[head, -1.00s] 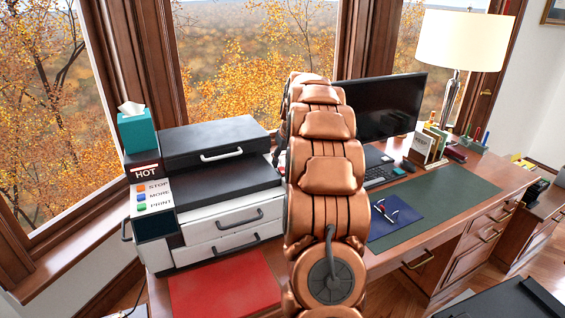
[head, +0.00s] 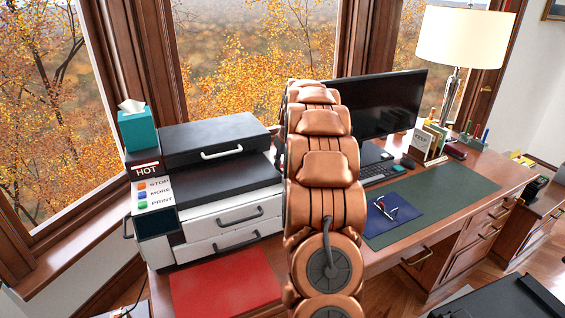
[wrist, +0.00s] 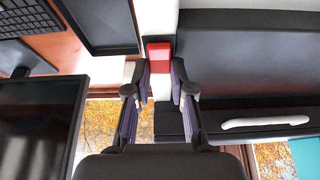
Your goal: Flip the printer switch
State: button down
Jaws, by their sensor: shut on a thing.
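The printer (head: 215,190) stands at the left of the desk in the head view, black on top with white drawers. In the wrist view its dark body (wrist: 245,60) fills the right side. A small red block, which looks like the printer switch (wrist: 159,54), sits at the printer's side edge. My gripper (wrist: 160,68) has its two fingertips on either side of the red block, shut on it. In the head view my copper arm hides the gripper and the switch. I cannot tell which way the switch is set.
The monitor (head: 380,105) and keyboard (head: 380,172) stand close to the right of my arm. A teal tissue box (head: 138,130) sits on the printer's left end. A red mat (head: 225,285) lies in front. A lamp (head: 460,45) stands at the back right.

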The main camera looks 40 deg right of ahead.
jog(key=shift+w+g, duration=0.1)
jog(key=shift+g, duration=0.2)
jog(key=shift+w+d+g, duration=0.1)
jog(key=shift+w+g, duration=0.05)
jog(key=shift+g, duration=0.25)
jog(key=shift+f+y, duration=0.1)
jog(key=shift+y, duration=0.2)
jog(key=shift+w+g+p, duration=0.1)
jog(key=shift+g+p, duration=0.3)
jog(key=shift+w+d+g+p, duration=0.1)
jog(key=shift+g+p, duration=0.3)
jog(key=shift+p, duration=0.05)
jog(key=shift+w+g+y+p, duration=0.1)
jog(key=shift+g+y+p, duration=0.2)
jog(key=shift+p, duration=0.05)
jog(key=c, duration=1)
grip_release()
